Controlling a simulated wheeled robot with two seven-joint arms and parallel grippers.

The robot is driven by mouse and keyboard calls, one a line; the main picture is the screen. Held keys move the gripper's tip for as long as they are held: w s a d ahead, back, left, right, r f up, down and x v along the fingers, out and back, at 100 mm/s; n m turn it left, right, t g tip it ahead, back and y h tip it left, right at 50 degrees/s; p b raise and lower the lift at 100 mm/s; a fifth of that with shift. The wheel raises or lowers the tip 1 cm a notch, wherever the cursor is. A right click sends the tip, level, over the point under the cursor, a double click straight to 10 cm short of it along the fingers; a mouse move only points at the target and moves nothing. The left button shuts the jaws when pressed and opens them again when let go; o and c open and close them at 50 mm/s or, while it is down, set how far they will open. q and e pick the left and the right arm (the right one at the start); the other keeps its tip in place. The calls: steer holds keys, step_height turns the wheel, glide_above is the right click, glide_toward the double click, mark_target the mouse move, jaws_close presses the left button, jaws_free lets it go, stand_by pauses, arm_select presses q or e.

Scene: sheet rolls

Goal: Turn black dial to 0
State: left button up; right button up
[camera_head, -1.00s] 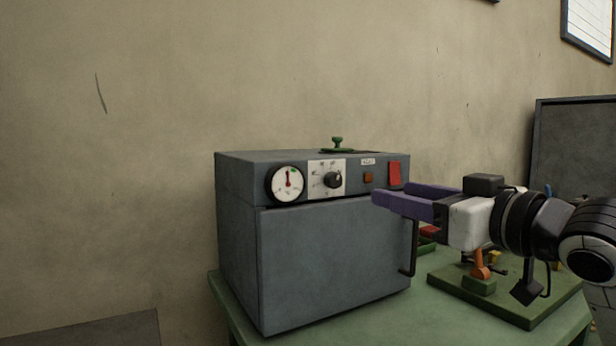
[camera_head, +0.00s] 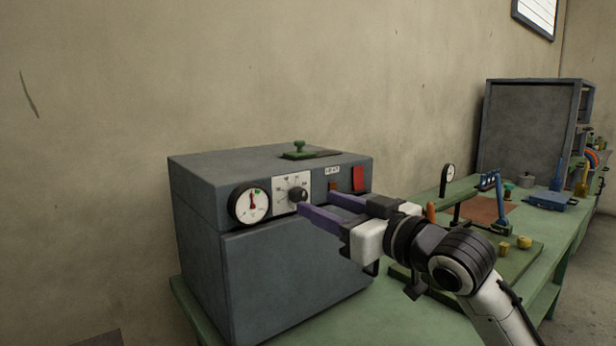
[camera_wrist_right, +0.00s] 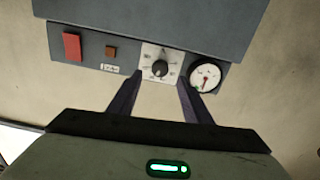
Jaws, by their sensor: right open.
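The black dial (camera_head: 297,194) sits on a white scale plate (camera_head: 282,187) on the front of a grey box-shaped oven (camera_head: 290,270). It also shows in the right wrist view (camera_wrist_right: 159,69), with a pale mark on the knob; the scale numbers are too small to read. My right gripper (camera_head: 315,201) has purple fingers, open and empty. Its fingers point at the panel, one near the dial's lower right. In the right wrist view the open fingers (camera_wrist_right: 158,84) frame the dial from either side, seemingly short of it. My left gripper is not in view.
A round white gauge (camera_head: 250,204) is left of the dial. A red switch (camera_head: 358,179) is to its right. A green-handled tool (camera_head: 300,150) lies on top. The green bench (camera_head: 430,320) holds several tools at right.

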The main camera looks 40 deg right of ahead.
mark_target(302, 197)
steer(key=w, duration=0.4)
steer(key=shift+w+d+b, duration=0.1)
steer(key=shift+d+b, duration=0.1)
steer(key=shift+b, duration=0.15)
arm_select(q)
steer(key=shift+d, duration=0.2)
arm_select(e)
steer(key=shift+w+d, duration=0.1)
steer(key=shift+w, duration=0.4)
steer(key=c, duration=1.1)
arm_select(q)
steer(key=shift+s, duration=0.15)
arm_select(e)
steer(key=shift+o, duration=0.2)
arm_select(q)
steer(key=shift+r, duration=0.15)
arm_select(e)
steer(key=shift+n, duration=0.3)
